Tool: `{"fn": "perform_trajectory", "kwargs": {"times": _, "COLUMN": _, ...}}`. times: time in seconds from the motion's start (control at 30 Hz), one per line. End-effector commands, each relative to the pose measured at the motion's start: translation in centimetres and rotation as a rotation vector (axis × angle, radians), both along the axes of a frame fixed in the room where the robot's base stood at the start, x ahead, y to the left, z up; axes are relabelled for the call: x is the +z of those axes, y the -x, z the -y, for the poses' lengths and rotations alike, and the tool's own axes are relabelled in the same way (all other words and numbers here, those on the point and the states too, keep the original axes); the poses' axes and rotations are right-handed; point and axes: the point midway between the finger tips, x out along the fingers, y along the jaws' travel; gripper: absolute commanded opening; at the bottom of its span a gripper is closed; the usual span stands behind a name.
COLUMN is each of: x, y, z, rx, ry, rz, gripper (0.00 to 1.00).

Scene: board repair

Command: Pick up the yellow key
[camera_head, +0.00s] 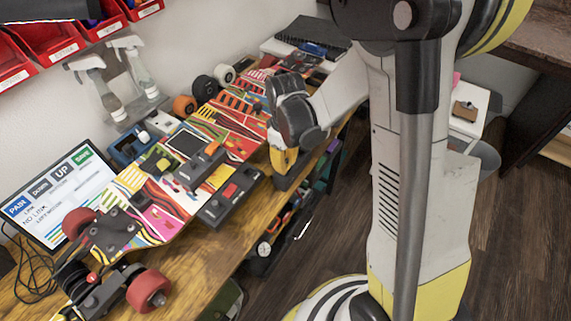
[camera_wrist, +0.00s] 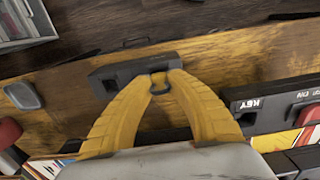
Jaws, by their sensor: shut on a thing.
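My gripper (camera_head: 284,172) is at the front edge of the wooden workbench, with its yellow fingers pointing down. In the wrist view the fingers (camera_wrist: 160,84) come together at the tips around a small piece with a dark, ring-like edge. It is mostly hidden and hard to tell from the yellow fingers; its place fits the yellow key. The tips are right over a small black block (camera_wrist: 112,78), which also shows under the gripper in the head view (camera_head: 283,183). I cannot tell whether the held piece still touches the block.
A black box marked KEY (camera_wrist: 262,116), with a red part, stands close beside the fingers. A colourful skateboard deck (camera_head: 130,182) with red wheels fills the bench's middle. The bench's front edge is close to the gripper.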

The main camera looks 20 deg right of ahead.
Motion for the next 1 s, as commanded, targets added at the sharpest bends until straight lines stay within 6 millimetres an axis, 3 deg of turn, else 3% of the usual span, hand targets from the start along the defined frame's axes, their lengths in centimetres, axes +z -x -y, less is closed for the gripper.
{"fn": "perform_trajectory", "kwargs": {"times": 0.2, "x": 4.0, "y": 0.1, "z": 0.2, "rx": -0.002, "ry": 0.0, "rz": 0.0, "gripper": 0.0}}
{"fn": "perform_trajectory", "kwargs": {"times": 0.6, "x": 9.0, "y": 1.6, "z": 9.2, "rx": -0.004, "ry": 0.0, "rz": 0.0, "gripper": 0.0}}
{"fn": "perform_trajectory", "kwargs": {"times": 0.8, "x": 10.0, "y": 2.0, "z": 11.1, "rx": -0.002, "ry": 0.0, "rz": 0.0, "gripper": 0.0}}
{"fn": "perform_trajectory", "kwargs": {"times": 1.0, "x": 10.1, "y": 2.0, "z": 11.5, "rx": 0.0, "ry": 0.0, "rz": 0.0, "gripper": 0.0}}
